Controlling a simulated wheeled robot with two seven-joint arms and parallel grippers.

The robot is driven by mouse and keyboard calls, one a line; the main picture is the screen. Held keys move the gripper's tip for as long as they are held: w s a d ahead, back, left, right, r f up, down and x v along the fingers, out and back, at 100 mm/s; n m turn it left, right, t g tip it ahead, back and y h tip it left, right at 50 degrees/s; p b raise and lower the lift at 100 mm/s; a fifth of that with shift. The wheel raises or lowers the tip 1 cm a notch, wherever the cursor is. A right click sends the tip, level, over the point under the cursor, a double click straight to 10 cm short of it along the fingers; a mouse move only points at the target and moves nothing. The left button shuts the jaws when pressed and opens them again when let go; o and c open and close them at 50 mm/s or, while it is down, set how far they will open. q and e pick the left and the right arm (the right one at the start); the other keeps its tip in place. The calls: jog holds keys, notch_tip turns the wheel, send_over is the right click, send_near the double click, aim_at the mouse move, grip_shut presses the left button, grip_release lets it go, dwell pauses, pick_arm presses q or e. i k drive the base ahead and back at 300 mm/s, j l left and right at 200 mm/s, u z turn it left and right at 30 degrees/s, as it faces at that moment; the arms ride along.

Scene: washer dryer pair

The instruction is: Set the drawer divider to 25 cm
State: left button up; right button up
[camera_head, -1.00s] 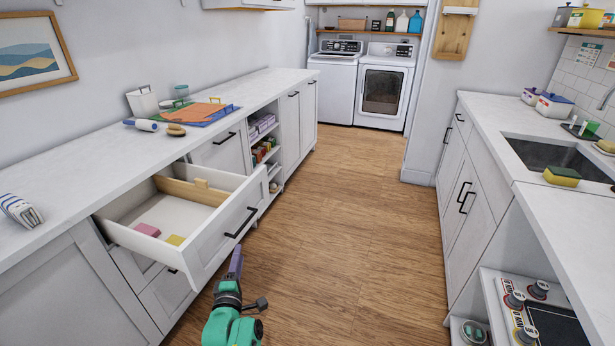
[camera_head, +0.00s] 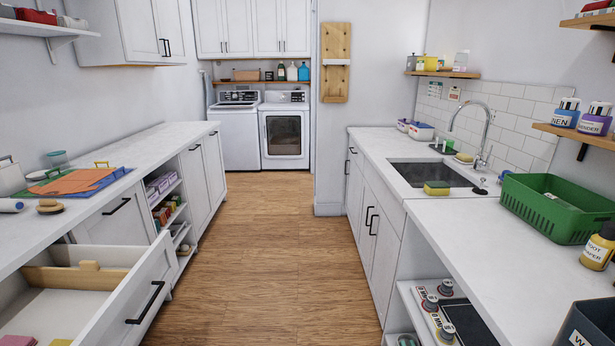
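The open white drawer (camera_head: 128,303) is at the lower left, pulled out from under the left counter. The wooden drawer divider (camera_head: 76,278) stands across the drawer toward its far side, with a small raised block (camera_head: 89,266) on it. A pink item (camera_head: 18,341) and a yellow item (camera_head: 59,342) lie in the drawer's near part, cut by the lower picture edge. No scale marks can be read. Neither of my grippers shows in the current view.
The left counter (camera_head: 150,147) holds coloured sheets and a brush. The right counter (camera_head: 455,240) has a sink (camera_head: 433,175), a yellow sponge (camera_head: 436,188) and a green basket (camera_head: 560,208). The wood floor (camera_head: 270,250) between is clear. A washer (camera_head: 235,135) and dryer (camera_head: 285,132) stand at the back.

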aim_at(90, 275)
jog(key=u, duration=1.25)
